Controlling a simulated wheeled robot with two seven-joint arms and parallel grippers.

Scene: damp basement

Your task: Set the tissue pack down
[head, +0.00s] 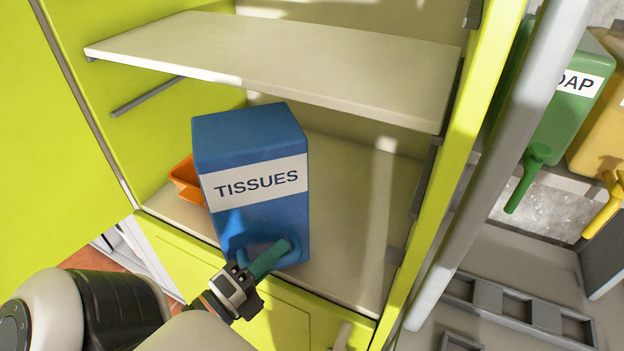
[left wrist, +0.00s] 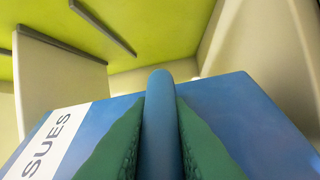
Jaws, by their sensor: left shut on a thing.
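The tissue pack (head: 255,220) is a tall blue box with a white "TISSUES" label. In the head view it is inside the yellow-green cabinet, at the lower shelf (head: 345,255), nearly upright. Whether its base touches the shelf cannot be told. My left gripper (head: 272,258) is at the pack's lower front, with green fingers shut on its blue handle. In the left wrist view the handle (left wrist: 160,120) stands between both fingers, with the pack's blue face (left wrist: 255,115) behind. My right gripper is not in view.
An orange container (head: 186,180) sits left of the pack, partly hidden by it. An upper shelf board (head: 280,60) hangs above. Free shelf room lies right of the pack. The open door (head: 60,130) is at left. Green (head: 568,115) and yellow (head: 604,130) containers stand outside, right.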

